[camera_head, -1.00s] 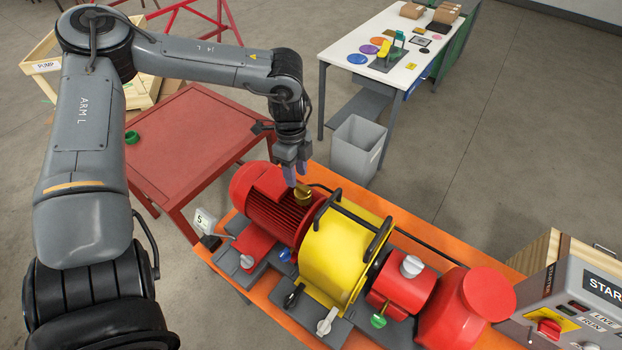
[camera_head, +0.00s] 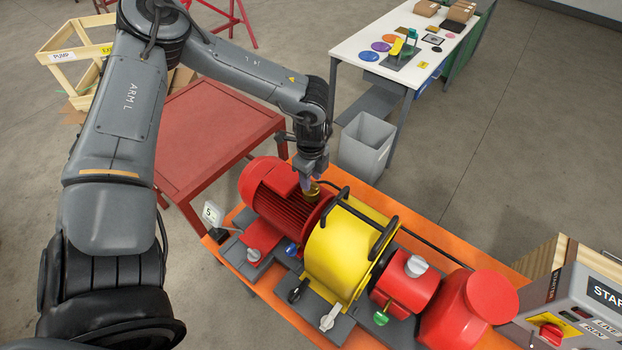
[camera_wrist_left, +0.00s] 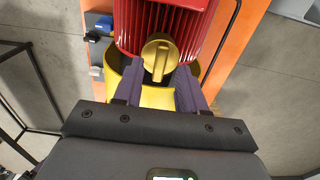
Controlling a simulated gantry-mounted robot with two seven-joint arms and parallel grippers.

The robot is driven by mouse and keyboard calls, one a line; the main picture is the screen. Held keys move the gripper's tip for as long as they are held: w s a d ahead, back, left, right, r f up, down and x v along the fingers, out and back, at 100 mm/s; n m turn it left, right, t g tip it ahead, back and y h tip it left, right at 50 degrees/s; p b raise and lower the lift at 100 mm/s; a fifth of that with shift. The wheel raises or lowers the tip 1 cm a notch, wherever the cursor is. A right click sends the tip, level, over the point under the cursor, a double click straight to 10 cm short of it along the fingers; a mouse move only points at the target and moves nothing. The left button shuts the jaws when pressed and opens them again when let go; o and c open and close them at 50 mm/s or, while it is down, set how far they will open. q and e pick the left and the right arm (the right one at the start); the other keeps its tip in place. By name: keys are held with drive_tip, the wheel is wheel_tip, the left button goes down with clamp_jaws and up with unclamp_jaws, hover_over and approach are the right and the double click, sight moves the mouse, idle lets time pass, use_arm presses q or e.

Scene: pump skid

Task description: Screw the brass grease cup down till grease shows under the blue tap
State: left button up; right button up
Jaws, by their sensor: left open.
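The brass grease cup (camera_head: 313,190) stands on top at the motor end of the yellow guard, beside the red motor. In the left wrist view the cup (camera_wrist_left: 157,57) shows as a round brass cap with a raised bar across it. My left gripper (camera_head: 309,184) is just over the cup. Its purple fingers (camera_wrist_left: 158,82) are open, one on each side of the cup's near part; I cannot tell whether they touch it. The blue tap (camera_head: 292,249) is low in front of the motor. No grease can be made out under it. My right gripper is not in view.
The red motor (camera_head: 283,200), yellow guard (camera_head: 335,250) with black handles and red pump parts (camera_head: 468,308) stand on an orange skid (camera_head: 376,196). A red table (camera_head: 215,130), grey bin (camera_head: 366,148) and white table (camera_head: 350,45) stand behind. A starter box (camera_head: 572,305) is at right.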

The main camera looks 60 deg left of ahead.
use_arm(q)
drive_tip(key=shift+f, duration=1.05)
drive_tip(key=shift+c, duration=0.4)
clamp_jaws()
